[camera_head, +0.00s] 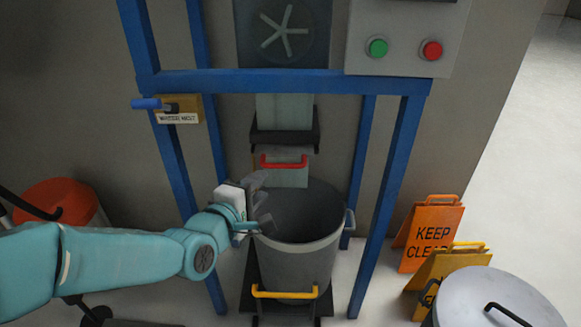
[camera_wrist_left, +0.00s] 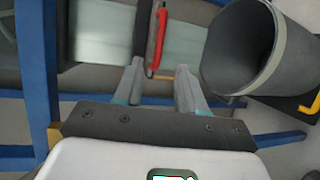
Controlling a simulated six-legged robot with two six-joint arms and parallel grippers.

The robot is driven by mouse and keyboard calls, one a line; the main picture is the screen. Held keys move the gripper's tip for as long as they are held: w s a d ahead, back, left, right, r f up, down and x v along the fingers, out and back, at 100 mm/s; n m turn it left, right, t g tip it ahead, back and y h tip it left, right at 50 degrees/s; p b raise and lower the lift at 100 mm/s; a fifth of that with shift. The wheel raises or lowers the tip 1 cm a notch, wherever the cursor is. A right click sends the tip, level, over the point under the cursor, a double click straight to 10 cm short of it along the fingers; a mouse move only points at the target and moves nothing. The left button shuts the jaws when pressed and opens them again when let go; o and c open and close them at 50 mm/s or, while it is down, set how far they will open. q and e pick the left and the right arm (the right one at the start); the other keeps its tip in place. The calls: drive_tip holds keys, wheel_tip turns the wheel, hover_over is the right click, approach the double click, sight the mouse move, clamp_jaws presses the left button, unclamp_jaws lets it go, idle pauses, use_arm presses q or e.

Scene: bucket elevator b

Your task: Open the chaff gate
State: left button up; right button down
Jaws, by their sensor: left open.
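The chaff gate (camera_head: 288,178) is a pale grey plate under the chute, with a red bar handle (camera_head: 284,163) across its front. My left gripper (camera_head: 262,202) is open and empty, left of and below the handle in the head view, beside the bucket's rim. In the left wrist view, the red handle (camera_wrist_left: 157,40) stands upright ahead of my left gripper (camera_wrist_left: 158,76), its near end showing in the gap between the fingertips. I see no contact. My right gripper is not in view.
A grey bucket (camera_head: 297,262) stands under the chute, close to my left gripper. Blue frame posts (camera_head: 388,200) flank it. A blue-handled lever (camera_head: 148,103) is at left, a control box (camera_head: 405,35) above. Orange and yellow signs and a lidded drum (camera_head: 490,300) stand right.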

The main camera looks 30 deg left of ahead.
sight(283, 167)
use_arm(q)
drive_tip(key=x, duration=1.4)
drive_tip(key=shift+w, duration=0.15)
drive_tip(key=shift+d, duration=0.1)
clamp_jaws()
